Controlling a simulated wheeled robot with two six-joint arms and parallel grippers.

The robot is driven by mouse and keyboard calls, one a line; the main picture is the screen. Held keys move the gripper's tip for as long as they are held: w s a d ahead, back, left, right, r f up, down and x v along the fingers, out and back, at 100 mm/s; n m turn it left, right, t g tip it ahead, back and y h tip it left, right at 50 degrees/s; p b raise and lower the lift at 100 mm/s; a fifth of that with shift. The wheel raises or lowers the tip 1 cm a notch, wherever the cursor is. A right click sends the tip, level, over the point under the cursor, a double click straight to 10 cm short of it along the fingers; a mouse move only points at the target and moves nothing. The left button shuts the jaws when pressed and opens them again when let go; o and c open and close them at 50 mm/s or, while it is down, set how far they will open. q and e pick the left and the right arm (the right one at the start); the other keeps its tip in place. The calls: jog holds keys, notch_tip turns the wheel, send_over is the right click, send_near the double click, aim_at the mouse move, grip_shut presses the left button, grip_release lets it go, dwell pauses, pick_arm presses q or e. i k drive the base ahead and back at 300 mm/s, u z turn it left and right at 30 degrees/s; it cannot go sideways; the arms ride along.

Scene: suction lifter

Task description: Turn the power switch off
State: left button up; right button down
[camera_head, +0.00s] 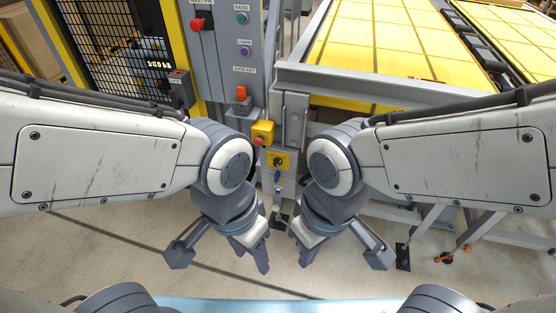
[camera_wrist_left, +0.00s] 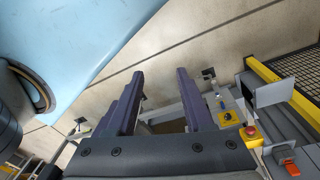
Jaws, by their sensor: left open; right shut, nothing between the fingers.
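A black rotary knob on a yellow plate, which looks like the power switch (camera_head: 279,161), sits low on a grey post between my two arms. I cannot read its position. It also shows in the left wrist view (camera_wrist_left: 228,117), to the right of my left gripper's fingers. My left gripper (camera_head: 254,257) is open and empty, pointing down in front of the post, apart from the knob. Its spread fingers fill the middle of the left wrist view (camera_wrist_left: 160,76). My right gripper (camera_head: 304,256) is shut and empty, pointing down to the right of the left one.
A yellow box with a red button (camera_head: 262,134) is just above the knob. An orange part (camera_head: 241,94) sits higher on the grey panel (camera_head: 236,60) with its raise and lower buttons. A mesh guard (camera_head: 110,40) stands left, a yellow-topped conveyor (camera_head: 380,40) right.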

aim_at(277, 161)
jog(key=i, duration=0.15)
jog(key=z, duration=1.85)
jog(key=k, duration=1.1)
jog(key=u, duration=1.95)
jog(key=i, duration=0.5)
jog(key=z, duration=0.05)
